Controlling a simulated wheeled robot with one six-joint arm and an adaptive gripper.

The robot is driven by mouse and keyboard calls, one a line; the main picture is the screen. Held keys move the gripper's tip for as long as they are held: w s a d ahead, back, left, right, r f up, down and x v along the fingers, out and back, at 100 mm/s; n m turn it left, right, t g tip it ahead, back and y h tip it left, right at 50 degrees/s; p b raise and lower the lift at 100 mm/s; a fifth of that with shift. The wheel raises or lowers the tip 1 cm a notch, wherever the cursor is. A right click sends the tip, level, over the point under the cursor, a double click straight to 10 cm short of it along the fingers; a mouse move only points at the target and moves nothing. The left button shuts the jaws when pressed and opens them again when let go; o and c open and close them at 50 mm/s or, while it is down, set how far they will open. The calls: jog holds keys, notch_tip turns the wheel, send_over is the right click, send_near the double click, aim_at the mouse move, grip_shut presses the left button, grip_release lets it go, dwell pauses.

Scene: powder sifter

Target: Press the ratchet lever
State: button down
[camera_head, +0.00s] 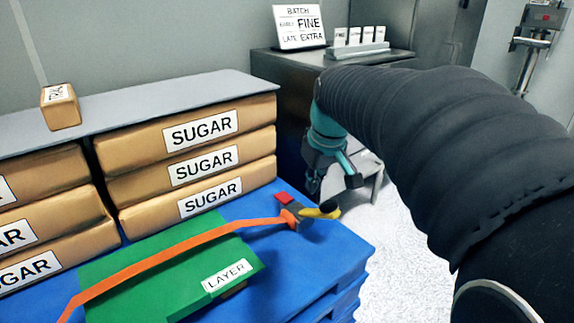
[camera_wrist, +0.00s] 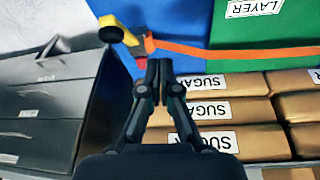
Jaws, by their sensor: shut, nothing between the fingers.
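The ratchet (camera_head: 298,216) sits on the orange strap (camera_head: 190,243) near the right edge of the blue pallet. It has a red block and a yellow lever (camera_head: 322,212) with a black end. The lever also shows in the wrist view (camera_wrist: 129,38), at the upper left just beyond the fingertips. My gripper (camera_head: 313,188) hangs above and behind the ratchet in the head view, apart from it as far as I can tell. Its fingers are closed together and empty in the wrist view (camera_wrist: 158,70).
Stacked sugar bags (camera_head: 192,165) under a grey board (camera_head: 150,103) stand left of my gripper. A small box (camera_head: 60,107) lies on the board. A green layer sheet (camera_head: 170,272) lies on the blue pallet (camera_head: 335,250). A dark cabinet (camera_head: 280,68) stands behind. Light floor is clear at right.

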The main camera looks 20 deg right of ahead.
jog(key=w+d+n+g+p, duration=0.1)
jog(key=w+d+p, duration=0.1)
jog(key=w+d, duration=0.7)
jog(key=shift+w+r+n+y, duration=0.3)
jog(key=shift+w+r, duration=0.05)
jog(key=shift+w, duration=0.25)
send_over(324, 202)
jog(key=s+x, duration=0.1)
jog(key=x, duration=0.6)
jog(key=s+x, duration=0.1)
jog(key=x, duration=0.3)
jog(key=shift+s+d+f, duration=0.25)
jog(key=shift+d+f, duration=0.2)
jog(key=shift+f, duration=0.15)
jog(key=shift+s+d+f, duration=0.15)
jog(key=shift+s+f, duration=0.15)
jog(key=shift+f, duration=0.3)
